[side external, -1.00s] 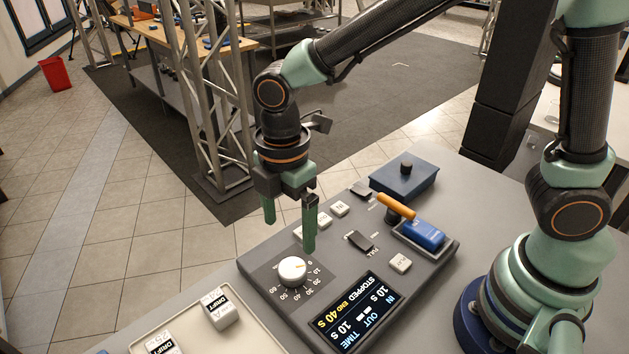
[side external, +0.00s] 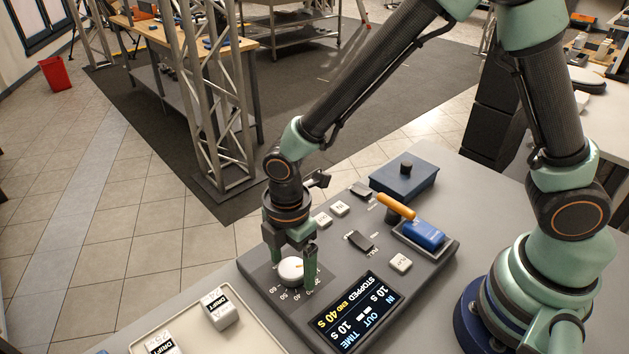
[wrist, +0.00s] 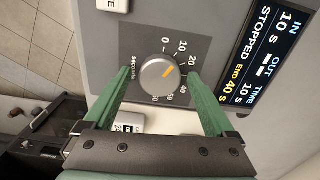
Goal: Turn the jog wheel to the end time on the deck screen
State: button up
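The jog wheel (side external: 290,270) is a round white knob on the grey deck panel. The deck screen (side external: 358,312) reads IN 10 S, TIME 10 S, STOPPED and END 40 S in yellow. The right finger hides part of the dial scale.
A blue box (side external: 404,180) stands behind. A tray (side external: 255,325) with white DRIFT blocks (side external: 219,307) lies at the front left.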

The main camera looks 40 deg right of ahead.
jog(key=c, duration=1.1)
jog(key=shift+m, duration=0.4)
jog(key=m, duration=0.8)
jog(key=shift+r, duration=0.1)
jog(key=m, duration=0.5)
jog(key=shift+m, duration=1.9)
